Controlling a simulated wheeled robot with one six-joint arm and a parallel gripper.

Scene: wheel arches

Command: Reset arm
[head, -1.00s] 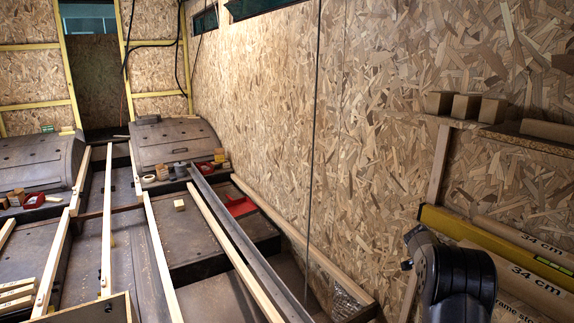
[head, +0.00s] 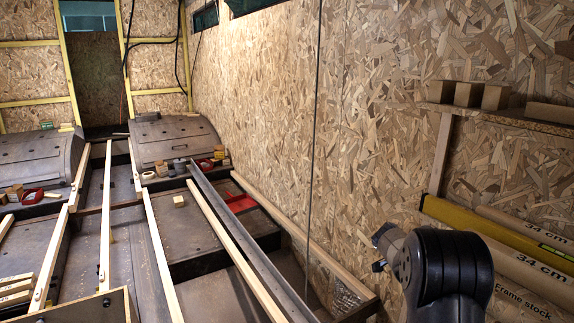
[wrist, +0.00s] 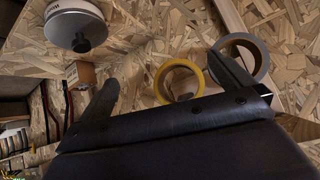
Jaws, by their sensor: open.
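My gripper (wrist: 162,70) is open in the wrist view, its two dark fingers spread apart with nothing held between them. Beyond the fingers lie a yellow ring (wrist: 160,86) and a grey ring (wrist: 262,62), against chipboard. In the head view my dark arm (head: 452,268) stands at the lower right, in front of the wall and long tubes. The gripper's fingers cannot be made out in the head view.
A shelf (head: 510,122) with several blocks is above. A white round item (wrist: 75,22) is near the left finger. Long wooden rails (head: 228,240) run across the floor left.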

